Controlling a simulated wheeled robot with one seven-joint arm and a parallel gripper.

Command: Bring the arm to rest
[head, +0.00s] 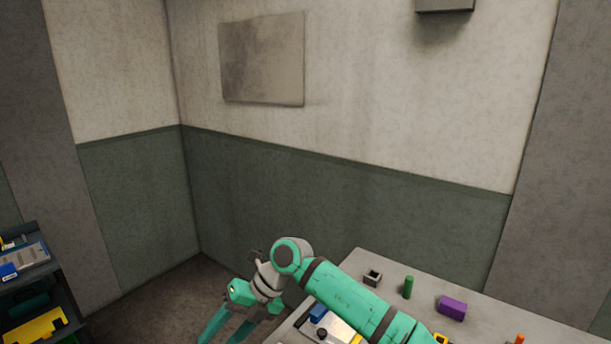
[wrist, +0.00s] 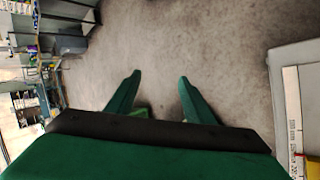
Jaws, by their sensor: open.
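My gripper (wrist: 160,76) is open and empty in the wrist view. Its two green fingers stand apart with bare floor beyond them. In the head view my green and grey arm reaches over the left end of the grey table (head: 388,263). My gripper (head: 222,335) hangs down there beside the table's left edge, with its fingertips cut off by the bottom of the picture.
On the table stand a small grey hollow block (head: 373,278), a green cylinder (head: 408,287) and a purple block (head: 452,308). A blue piece (head: 318,310) lies near my arm. A dark shelf cart (head: 45,272) stands at the far left. Floor (head: 150,305) between is clear.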

